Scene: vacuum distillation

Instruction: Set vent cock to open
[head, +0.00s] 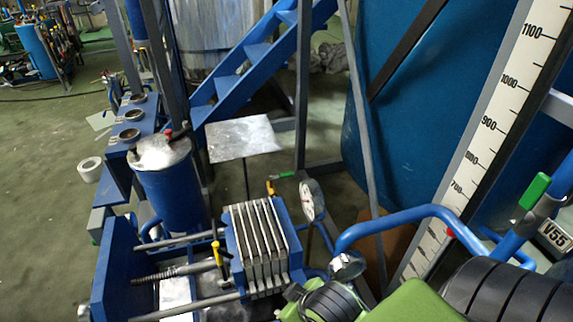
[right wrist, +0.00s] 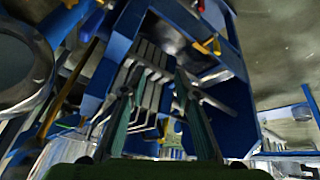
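No cock in view is marked as the vent cock, so I cannot tell which it is. A cock with a green handle (head: 535,190) sits on the blue pipe at the right, beside a V55 tag (head: 556,234). A smaller green handle (head: 283,175) and an orange-yellow handle (head: 270,188) show behind the plate filter, and a yellow handle (head: 217,252) is at its left. My right gripper (right wrist: 153,88) has its two fingers apart with nothing clearly between them, facing the filter plates. In the head view its fingers are hidden. My left gripper is not in view.
The plate filter (head: 262,240) with its rods stands at the bottom centre, with a pressure gauge (head: 312,200) beside it. A blue vessel (head: 172,190) stands at the left. A blue pipe (head: 400,217) arches near my right arm. A large blue tank (head: 400,130) stands behind.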

